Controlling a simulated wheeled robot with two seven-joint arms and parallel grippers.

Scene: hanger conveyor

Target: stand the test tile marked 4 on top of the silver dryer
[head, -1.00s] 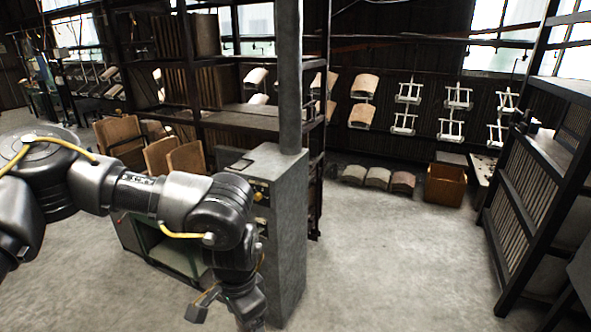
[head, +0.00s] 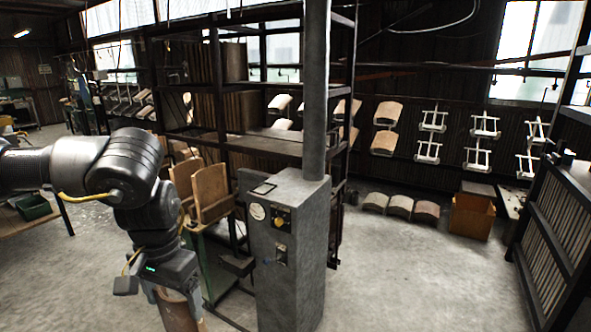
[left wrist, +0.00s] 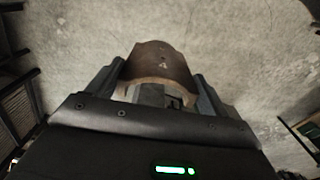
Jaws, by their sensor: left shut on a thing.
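My left gripper (head: 176,304) is in the lower left of the head view, pointing down and shut on a curved brown tile (head: 172,313). In the left wrist view the tile (left wrist: 160,62) sits between the two fingers, with a small pale mark on its face that looks like a 4. The silver dryer appears to be the grey metal cabinet (head: 295,262) with a tall pipe, right of my gripper and apart from it. A dark flat plate lies on its top. My right gripper is not in view.
Wooden chairs or panels (head: 208,188) stand behind the dryer's left side. Several curved tiles (head: 400,206) and a wooden box (head: 471,215) are on the floor at the back. A dark slatted rack (head: 560,225) stands at right. The concrete floor between is clear.

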